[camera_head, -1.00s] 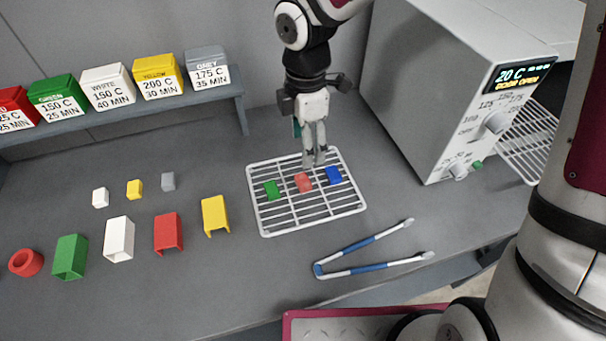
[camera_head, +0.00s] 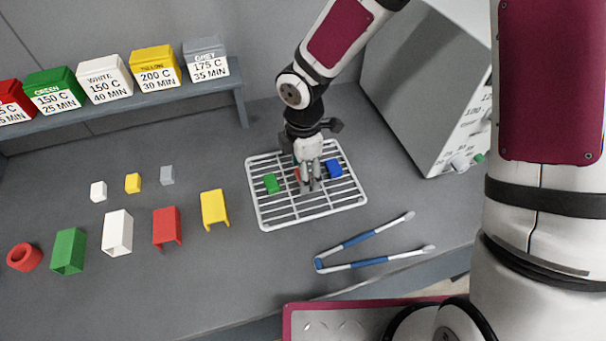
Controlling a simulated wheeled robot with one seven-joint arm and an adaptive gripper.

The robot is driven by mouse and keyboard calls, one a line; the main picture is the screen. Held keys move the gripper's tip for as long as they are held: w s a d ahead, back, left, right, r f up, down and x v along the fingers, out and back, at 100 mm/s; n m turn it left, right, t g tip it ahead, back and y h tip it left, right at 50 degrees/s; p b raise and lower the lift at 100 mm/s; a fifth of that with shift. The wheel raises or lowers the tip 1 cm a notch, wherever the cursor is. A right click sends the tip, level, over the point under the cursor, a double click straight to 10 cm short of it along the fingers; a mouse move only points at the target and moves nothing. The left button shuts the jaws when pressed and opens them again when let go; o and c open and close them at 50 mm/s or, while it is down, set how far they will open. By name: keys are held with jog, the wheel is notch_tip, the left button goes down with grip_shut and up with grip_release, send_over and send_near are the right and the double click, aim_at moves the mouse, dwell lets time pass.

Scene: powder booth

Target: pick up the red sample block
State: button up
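The red sample block (camera_head: 297,174) lies on the white wire rack (camera_head: 263,222), between the green block (camera_head: 271,183) and the blue block (camera_head: 334,168). My gripper (camera_head: 311,186) points down over the rack, low and close to the red block. Its fingers cover most of the block, so only a sliver of red shows at their left side. I cannot tell whether the fingers are around the block or in front of it, or whether they are open or shut.
Blue-and-white tongs (camera_head: 365,240) lie in front of the rack. The oven (camera_head: 425,100) stands at the right. Small blocks and coloured channel pieces, including a yellow one (camera_head: 215,208), are at the left. Labelled bins (camera_head: 104,80) sit on a shelf behind.

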jog(key=shift+c, duration=0.2)
jog(key=c, duration=1.2)
jog(key=shift+r, duration=0.15)
jog(key=shift+r, duration=0.45)
notch_tip(320, 180, up, 2)
jog(key=shift+w+r, duration=0.1)
jog(key=shift+r, duration=0.05)
jog(key=s+d, duration=0.1)
jog(key=s, duration=0.4)
jog(key=s+d+r+p, duration=0.1)
jog(key=s, duration=0.3)
jog(key=s+d, duration=0.1)
jog(key=s, duration=0.4)
jog(key=shift+s+r, duration=0.35)
jog(key=shift+s+d+p, duration=0.1)
jog(key=shift+s+p, duration=0.45)
jog(key=shift+s, duration=0.05)
